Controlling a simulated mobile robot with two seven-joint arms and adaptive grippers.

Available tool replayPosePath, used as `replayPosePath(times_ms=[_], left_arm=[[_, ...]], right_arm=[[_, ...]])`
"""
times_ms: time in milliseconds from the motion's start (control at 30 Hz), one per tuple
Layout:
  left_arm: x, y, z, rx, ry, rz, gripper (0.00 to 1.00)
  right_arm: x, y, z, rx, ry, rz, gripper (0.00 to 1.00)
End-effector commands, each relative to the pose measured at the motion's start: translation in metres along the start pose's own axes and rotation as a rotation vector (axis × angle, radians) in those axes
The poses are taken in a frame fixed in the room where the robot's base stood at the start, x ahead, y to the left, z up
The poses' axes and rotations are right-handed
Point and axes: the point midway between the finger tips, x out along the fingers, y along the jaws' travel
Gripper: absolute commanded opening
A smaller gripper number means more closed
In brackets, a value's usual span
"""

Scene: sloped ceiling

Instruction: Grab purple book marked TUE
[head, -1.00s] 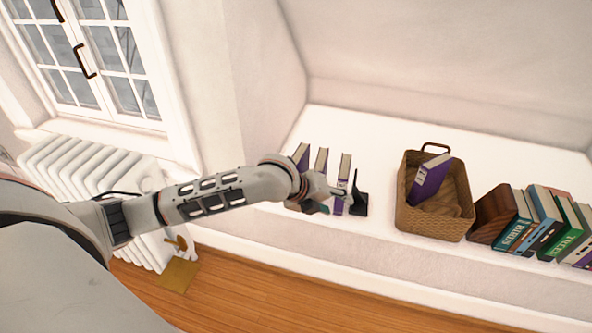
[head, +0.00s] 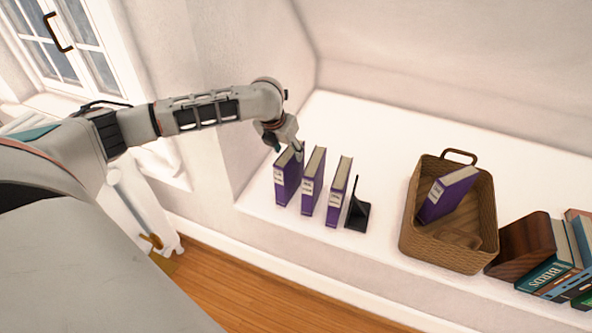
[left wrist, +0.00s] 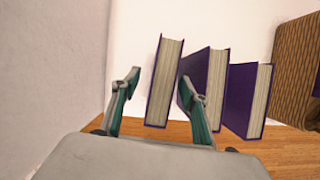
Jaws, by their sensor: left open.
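Three purple books stand upright in a row on the white ledge: a left one (head: 287,180), a middle one (head: 309,193) and a right one (head: 336,203). A fourth purple book (head: 446,195) leans in the wicker basket. Their pale spine labels are too small to read, so I cannot tell which says TUE. My left gripper (head: 287,147) is open at the top of the left book. In the left wrist view that book (left wrist: 163,85) shows between the fingers of the left gripper (left wrist: 160,84). The right finger shows close to the middle book (left wrist: 217,85).
A black bookend (head: 357,215) stands right of the row. The wicker basket (head: 440,251) sits further right, then a wooden block (head: 524,243) and several other books (head: 553,268). A wall closes the ledge at the left. The ledge behind the row is clear.

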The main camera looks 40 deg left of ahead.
Motion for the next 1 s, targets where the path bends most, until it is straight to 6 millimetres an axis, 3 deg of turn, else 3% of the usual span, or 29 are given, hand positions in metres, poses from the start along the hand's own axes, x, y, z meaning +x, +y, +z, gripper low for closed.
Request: replayPosePath(times_ms=[100, 267, 400, 533, 733, 1000], left_arm=[[0.017, 0.0, -0.003, -0.001, 0.006, 0.0, 0.44], [0.027, -0.002, -0.003, 0.0, 0.004, 0.0, 0.44], [0.05, -0.005, -0.009, 0.0, 0.011, -0.001, 0.44], [0.068, -0.005, -0.01, -0.001, 0.01, 0.001, 0.44], [0.068, -0.005, -0.004, 0.0, -0.001, 0.0, 0.44], [0.067, -0.005, -0.004, 0.0, -0.002, -0.001, 0.44]], right_arm=[[0.001, -0.003, 0.004, 0.003, -0.004, -0.006, 0.4], [0.002, -0.005, 0.006, 0.006, -0.007, -0.01, 0.4], [0.003, -0.011, 0.016, 0.02, -0.019, -0.022, 0.4], [0.004, -0.016, 0.001, 0.042, 0.018, -0.031, 0.4], [0.008, -0.018, -0.029, 0.061, 0.078, -0.034, 0.4], [0.008, -0.017, -0.025, 0.056, 0.07, -0.03, 0.4]])
